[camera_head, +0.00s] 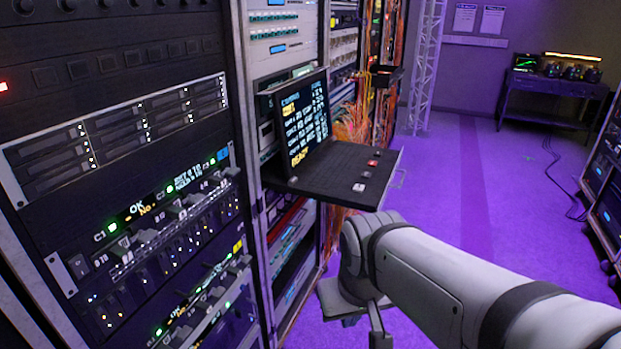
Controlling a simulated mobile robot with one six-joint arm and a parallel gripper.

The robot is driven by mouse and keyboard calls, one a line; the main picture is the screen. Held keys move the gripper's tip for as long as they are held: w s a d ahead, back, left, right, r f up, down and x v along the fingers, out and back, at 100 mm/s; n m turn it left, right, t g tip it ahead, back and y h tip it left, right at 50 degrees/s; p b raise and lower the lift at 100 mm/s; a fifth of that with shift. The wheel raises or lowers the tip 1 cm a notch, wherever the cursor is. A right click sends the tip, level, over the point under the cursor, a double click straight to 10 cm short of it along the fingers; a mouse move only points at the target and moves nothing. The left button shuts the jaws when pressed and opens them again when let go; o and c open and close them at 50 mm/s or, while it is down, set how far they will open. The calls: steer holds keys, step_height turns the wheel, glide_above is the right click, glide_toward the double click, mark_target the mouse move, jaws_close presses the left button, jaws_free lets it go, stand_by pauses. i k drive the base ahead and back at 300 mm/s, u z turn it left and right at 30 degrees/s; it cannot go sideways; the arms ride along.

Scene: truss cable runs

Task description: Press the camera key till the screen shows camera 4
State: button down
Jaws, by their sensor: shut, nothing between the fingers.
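A console with a lit screen (303,118) and a dark fold-out keyboard tray (335,175) sticks out of the rack at centre. The screen shows lines of yellow and white text, too small and slanted to read surely; I cannot tell which camera it shows. A few small keys sit on the tray: a pale one (359,187) near the front edge and a red one (372,163) farther back. Their labels are unreadable, so I cannot tell which is the camera key. My grey arm reaches in from the lower right, below the tray. My gripper's fingertips do not show.
Equipment racks with lit panels (150,215) fill the left. Orange cables (352,125) hang behind the console. A truss post (425,70) stands behind. A dark bench (555,85) is at the far right. The purple floor (465,180) is mostly clear, with a cable at right.

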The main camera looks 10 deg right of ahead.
mark_target(358, 188)
steer(key=z, duration=0.15)
steer(key=i, duration=0.95)
steer(key=u, duration=0.05)
